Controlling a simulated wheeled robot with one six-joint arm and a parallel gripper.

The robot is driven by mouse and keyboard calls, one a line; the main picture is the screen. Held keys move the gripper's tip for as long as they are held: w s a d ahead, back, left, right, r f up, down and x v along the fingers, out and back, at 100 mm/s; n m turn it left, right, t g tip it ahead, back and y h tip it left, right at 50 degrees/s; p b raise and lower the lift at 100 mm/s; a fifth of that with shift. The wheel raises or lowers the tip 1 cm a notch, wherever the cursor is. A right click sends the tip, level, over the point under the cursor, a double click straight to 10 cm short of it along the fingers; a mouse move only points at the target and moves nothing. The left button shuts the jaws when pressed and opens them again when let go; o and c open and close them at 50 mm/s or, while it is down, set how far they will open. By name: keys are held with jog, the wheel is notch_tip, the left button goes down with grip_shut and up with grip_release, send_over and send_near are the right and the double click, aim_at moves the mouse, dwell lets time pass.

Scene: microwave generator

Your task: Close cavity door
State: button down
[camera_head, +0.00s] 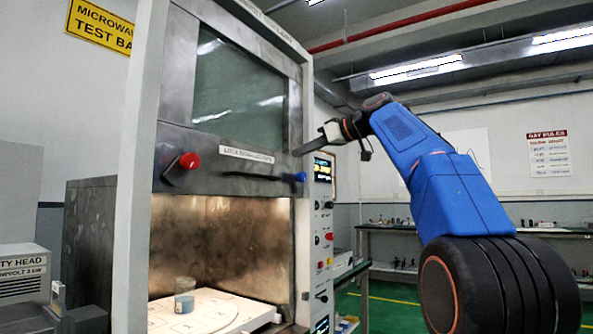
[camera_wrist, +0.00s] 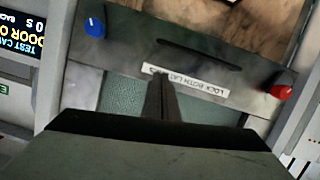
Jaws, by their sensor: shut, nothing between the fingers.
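The cavity door (camera_head: 240,88) is a steel frame with a greenish window, raised above the open cavity (camera_head: 235,245). Its lower panel has a red knob (camera_head: 189,161) at left, a blue knob (camera_head: 300,177) at right and a white label (camera_head: 246,155). My gripper (camera_head: 297,152) is shut and empty, reaching in from the right at the door's lower right part. In the wrist view, the fingers (camera_wrist: 161,88) are together in front of the door window (camera_wrist: 125,95), beside the label (camera_wrist: 198,86). I cannot tell whether they touch the door. The blue knob (camera_wrist: 95,27) and red knob (camera_wrist: 281,92) show there too.
A beaker (camera_head: 184,295) stands on a white plate (camera_head: 205,312) inside the lit cavity. A control panel with a lit display (camera_head: 323,170) and several knobs runs down the cabinet's right side. A white post (camera_head: 140,170) stands at the cabinet's left. Benches stand behind at right.

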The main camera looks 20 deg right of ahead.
jog(key=r, duration=0.1)
send_near(269, 165)
jog(key=x, duration=0.4)
jog(key=shift+w+a+r, duration=0.1)
jog(key=shift+a+r, duration=0.15)
jog(key=shift+a, duration=0.05)
jog(key=shift+w+f, duration=0.1)
jog(key=shift+f, duration=0.25)
jog(key=shift+w+d+f, duration=0.1)
jog(key=shift+d+f, duration=0.1)
jog(key=shift+f, duration=0.6)
jog(key=shift+w+d+f, duration=0.1)
jog(key=shift+d+f, duration=0.05)
jog(key=shift+f, duration=0.65)
